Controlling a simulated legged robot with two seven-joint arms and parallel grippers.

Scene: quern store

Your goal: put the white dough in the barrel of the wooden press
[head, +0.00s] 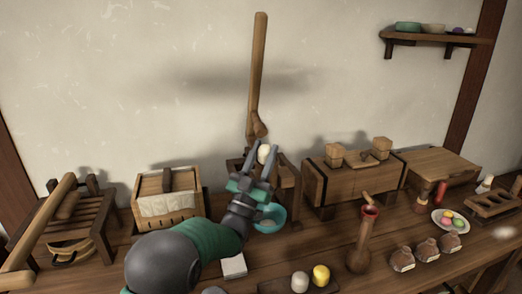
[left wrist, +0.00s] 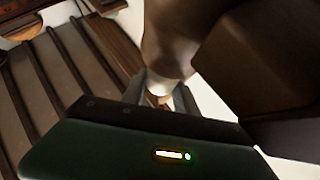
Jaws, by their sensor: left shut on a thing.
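My left gripper (head: 262,160) is shut on a small white dough ball (head: 264,153), which shows between its fingertips. It holds the dough up in front of the wooden press (head: 289,176), just below the lower end of the raised lever (head: 258,75). My arm and gripper hide much of the press, and I cannot see the barrel's opening clearly. In the left wrist view the fingers (left wrist: 168,97) have a pale bit between them, close under a large blurred brown rounded part. My right gripper is not in view.
A teal bowl (head: 269,218) stands under the press. A wooden box with cloth (head: 168,200) is to the left, a wooden chest (head: 352,180) to the right. A dark tray (head: 275,288) with a pale ball and a yellow ball lies in front. A tall brown bottle (head: 360,250) stands nearby.

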